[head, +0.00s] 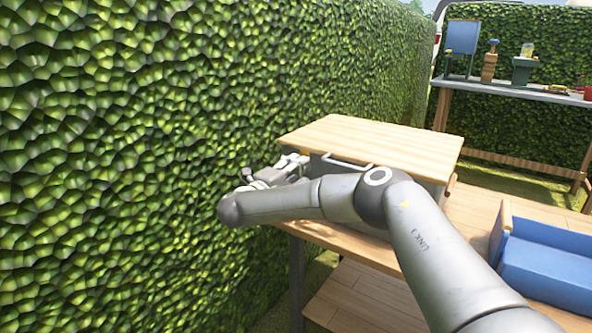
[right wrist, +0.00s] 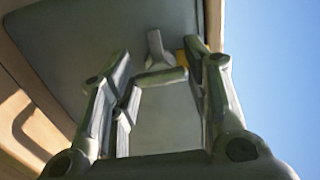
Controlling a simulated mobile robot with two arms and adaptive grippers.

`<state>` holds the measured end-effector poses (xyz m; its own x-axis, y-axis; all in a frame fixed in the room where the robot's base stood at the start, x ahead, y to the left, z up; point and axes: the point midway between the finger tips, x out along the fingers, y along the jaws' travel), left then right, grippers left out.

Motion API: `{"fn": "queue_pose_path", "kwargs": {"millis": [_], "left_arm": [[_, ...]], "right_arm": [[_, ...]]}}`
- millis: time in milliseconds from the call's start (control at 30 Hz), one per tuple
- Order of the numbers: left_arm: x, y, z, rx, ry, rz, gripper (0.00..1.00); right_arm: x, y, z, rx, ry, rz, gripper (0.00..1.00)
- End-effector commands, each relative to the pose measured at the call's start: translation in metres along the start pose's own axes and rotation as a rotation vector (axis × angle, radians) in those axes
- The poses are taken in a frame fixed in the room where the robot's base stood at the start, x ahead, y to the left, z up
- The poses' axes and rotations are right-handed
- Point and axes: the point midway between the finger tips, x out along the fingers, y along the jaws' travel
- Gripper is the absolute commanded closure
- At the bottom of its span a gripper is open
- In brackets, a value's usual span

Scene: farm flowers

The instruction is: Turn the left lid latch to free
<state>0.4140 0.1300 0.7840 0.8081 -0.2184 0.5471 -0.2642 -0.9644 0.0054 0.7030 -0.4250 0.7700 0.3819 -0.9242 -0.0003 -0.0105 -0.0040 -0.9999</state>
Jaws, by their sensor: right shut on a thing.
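A grey box (head: 432,188) with a wooden lid (head: 370,138) stands on a wooden table. In the right wrist view, a small grey latch (right wrist: 155,44) with a yellow patch beside it shows on the box's grey face, between my fingertips. My right gripper (head: 296,162) is at the left end of the box's front, just below the lid edge. It also shows in the right wrist view (right wrist: 157,65), shut on the latch. My arm hides much of the box front and the contact in the head view. My left gripper is out of view.
A pale bar handle (head: 348,162) is on the box front. A green hedge (head: 180,120) rises close on the left. A back table (head: 520,88) holds several small items.

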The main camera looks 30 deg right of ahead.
Motion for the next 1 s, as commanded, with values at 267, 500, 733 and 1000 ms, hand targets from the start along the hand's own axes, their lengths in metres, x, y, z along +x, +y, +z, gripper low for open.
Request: {"fn": "queue_pose_path", "kwargs": {"millis": [267, 500, 733, 1000], "left_arm": [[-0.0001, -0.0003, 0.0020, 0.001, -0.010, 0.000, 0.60], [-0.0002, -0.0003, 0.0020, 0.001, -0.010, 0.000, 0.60], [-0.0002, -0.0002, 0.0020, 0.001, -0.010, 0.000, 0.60], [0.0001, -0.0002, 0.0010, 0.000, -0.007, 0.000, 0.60]], "right_arm": [[-0.0010, 0.0019, 0.0005, -0.008, -0.002, 0.002, 0.80], [-0.0010, 0.0018, 0.0005, -0.007, -0.002, 0.002, 0.44], [-0.0005, 0.0008, 0.0003, -0.005, -0.001, 0.001, 0.34], [-0.0069, 0.0006, 0.0009, -0.005, -0.003, 0.001, 0.34]]}}
